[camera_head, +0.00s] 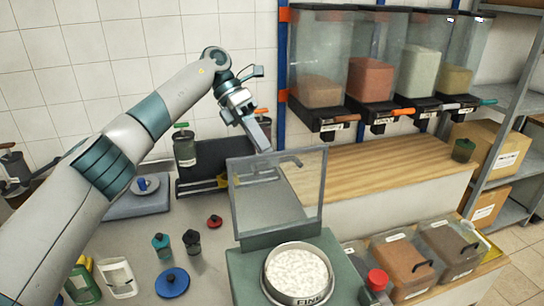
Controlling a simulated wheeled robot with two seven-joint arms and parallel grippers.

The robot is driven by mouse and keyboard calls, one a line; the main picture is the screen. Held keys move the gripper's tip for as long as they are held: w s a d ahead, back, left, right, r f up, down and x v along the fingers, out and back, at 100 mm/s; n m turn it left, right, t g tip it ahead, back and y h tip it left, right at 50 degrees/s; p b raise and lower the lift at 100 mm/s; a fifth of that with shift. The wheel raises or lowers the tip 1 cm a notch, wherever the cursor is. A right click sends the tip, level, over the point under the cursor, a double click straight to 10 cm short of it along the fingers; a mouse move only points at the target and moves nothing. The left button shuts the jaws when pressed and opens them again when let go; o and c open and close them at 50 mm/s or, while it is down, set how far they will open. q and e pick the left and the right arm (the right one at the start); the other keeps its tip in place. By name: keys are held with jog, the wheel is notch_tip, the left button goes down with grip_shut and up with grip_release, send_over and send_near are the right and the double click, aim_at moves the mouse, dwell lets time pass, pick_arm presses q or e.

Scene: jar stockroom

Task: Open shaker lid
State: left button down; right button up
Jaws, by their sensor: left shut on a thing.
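The shaker (246,272) stands at the bottom centre, a green-grey box. A round metal sieve (299,290) labelled FINE sits on it, filled with white grains. The shaker lid (318,195), a clear panel in a grey frame, stands raised and nearly upright at the shaker's back. A dark handle (290,162) shows near its top edge. My left gripper (264,146) reaches down to the lid's top edge by the handle and is shut on the lid; the exact contact is partly hidden. My right gripper is not in view.
Several clear dispensers (372,75) hang behind, above a wooden counter (390,160). A scale (135,204), a blue lid (173,282) and small knobbed items (193,241) lie left. A dark green-lidded jar (185,148) stands behind.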

pick_arm(q)
jog(key=shift+w+a+f+p, duration=0.2)
jog(key=shift+w+f, duration=0.25)
jog(key=shift+w+a+f+p, duration=0.15)
jog(key=shift+w+a+f, duration=0.05)
jog(key=shift+w+f, duration=0.2)
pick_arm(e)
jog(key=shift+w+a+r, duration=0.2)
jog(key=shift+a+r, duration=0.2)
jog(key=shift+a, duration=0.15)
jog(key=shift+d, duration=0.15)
pick_arm(q)
jog(key=c, duration=1.9)
grip_release()
jog(key=shift+w, duration=0.15)
jog(key=shift+o, duration=0.4)
jog(key=shift+w+f, duration=0.15)
jog(key=shift+w, duration=0.25)
jog(key=shift+s+d+r, duration=0.1)
jog(key=shift+s+r, duration=0.05)
jog(key=shift+r, duration=0.1)
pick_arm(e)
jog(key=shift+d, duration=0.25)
